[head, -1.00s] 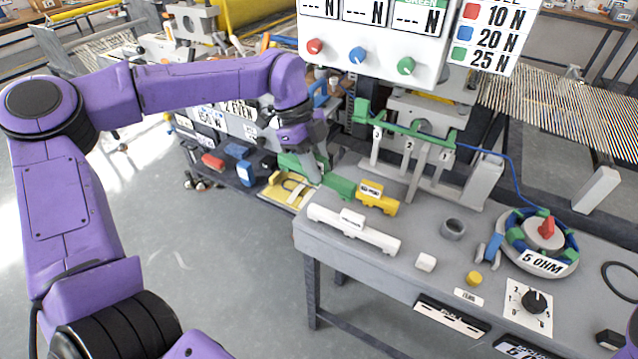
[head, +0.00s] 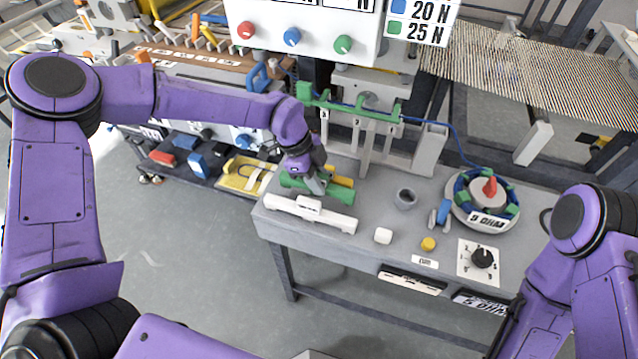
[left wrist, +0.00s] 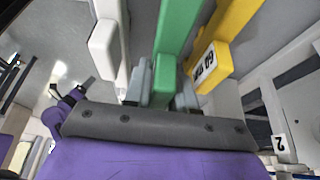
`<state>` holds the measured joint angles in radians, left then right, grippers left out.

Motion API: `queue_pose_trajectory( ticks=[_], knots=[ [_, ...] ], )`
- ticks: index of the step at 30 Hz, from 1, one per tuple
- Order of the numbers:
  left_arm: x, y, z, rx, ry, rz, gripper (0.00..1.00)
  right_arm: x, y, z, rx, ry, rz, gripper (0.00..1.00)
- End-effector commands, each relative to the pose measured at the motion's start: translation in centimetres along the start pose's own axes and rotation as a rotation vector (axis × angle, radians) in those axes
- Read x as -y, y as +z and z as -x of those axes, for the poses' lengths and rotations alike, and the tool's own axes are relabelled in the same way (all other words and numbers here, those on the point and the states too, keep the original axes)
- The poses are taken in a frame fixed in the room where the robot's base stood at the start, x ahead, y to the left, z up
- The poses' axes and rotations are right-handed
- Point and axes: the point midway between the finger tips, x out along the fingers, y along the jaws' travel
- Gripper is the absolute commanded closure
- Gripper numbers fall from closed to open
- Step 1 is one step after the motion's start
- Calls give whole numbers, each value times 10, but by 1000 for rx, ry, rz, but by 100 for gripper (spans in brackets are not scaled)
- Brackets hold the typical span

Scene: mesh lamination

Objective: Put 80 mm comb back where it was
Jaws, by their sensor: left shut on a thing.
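My left gripper (head: 315,187) is shut on a green comb (head: 340,194), whose label I cannot read. In the head view it is at the left end of the grey bench, between a white comb (head: 325,217) in front and a yellow comb (head: 342,181) behind, which is partly hidden. I cannot tell whether the green comb touches the bench top. In the left wrist view the green comb (left wrist: 178,30) runs between the grey fingers (left wrist: 160,82), with the white comb (left wrist: 104,45) left and the yellow comb (left wrist: 232,35), marked 60, right. My right gripper is out of view.
Upright posts with a green bar (head: 350,108) stand behind. A yellow tray (head: 232,183) lies on the lower shelf at left.

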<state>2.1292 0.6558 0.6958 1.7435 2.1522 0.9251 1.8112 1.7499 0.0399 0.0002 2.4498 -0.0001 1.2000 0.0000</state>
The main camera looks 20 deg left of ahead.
Motion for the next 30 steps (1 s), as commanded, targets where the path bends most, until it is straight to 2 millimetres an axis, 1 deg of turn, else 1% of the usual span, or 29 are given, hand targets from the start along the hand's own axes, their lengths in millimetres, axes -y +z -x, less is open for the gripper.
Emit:
queue_pose_trajectory(
  ticks=[1, 3, 5, 12, 16, 17, 18, 19, 26, 29, 30],
  knots=[
    [0, 3, -8, 1, 5, 2, 100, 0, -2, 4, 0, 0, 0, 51],
    [0, 8, -18, 1, 4, 1, 100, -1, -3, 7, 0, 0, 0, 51],
    [0, 11, -24, 1, 3, 1, 100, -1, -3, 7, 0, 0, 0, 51],
    [0, 12, -26, 1, 1, -1, 100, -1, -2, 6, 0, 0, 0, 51],
    [0, 14, -31, 0, 1, -1, 100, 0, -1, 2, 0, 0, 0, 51],
    [0, 13, -30, 1, 1, -1, 69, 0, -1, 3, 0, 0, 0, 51],
    [0, 13, -29, 1, 1, -1, 56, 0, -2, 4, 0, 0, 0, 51],
    [0, 13, -29, 1, 2, -1, 50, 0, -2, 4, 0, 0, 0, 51],
    [0, 13, -29, 1, 2, -1, 50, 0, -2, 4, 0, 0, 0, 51],
    [0, 11, -23, 2, 1, -1, 50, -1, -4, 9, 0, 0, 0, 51],
    [0, 12, -21, 1, 0, 0, 50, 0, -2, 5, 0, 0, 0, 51]
  ],
)
